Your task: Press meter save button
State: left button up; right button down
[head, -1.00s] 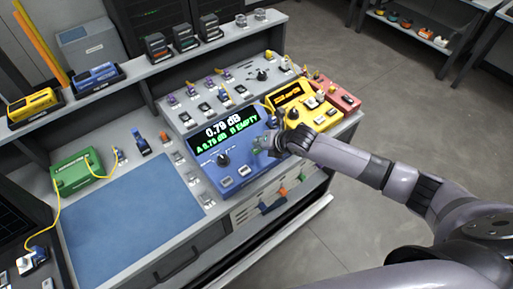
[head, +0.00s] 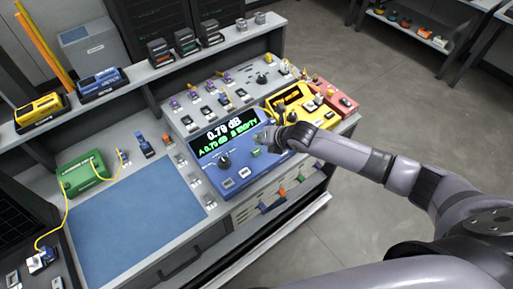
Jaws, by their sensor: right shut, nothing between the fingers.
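The blue meter (head: 213,171) sits on the workbench; its screen (head: 227,135) shows "0.79 dB" in white and "A 0.79 dB B EMPTY" in green. Its front panel has a dark knob (head: 223,161), two pale buttons (head: 236,178) and a green button (head: 255,152). I cannot read the button labels, so I cannot tell which is save. My right gripper (head: 266,138) is shut and empty over the meter's right end, just behind the green button. I cannot tell whether it touches the panel. My left gripper is not in view.
A yellow device (head: 317,118) and a red device (head: 345,106) stand close to the right of the meter. Behind it is a grey panel (head: 210,92) with small connectors. A blue mat (head: 130,225) and a green box (head: 82,172) with a yellow fibre lie left.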

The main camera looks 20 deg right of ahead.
jog(key=shift+r+p, duration=0.95)
jog(key=shift+r, duration=0.5)
jog(key=shift+f, duration=0.1)
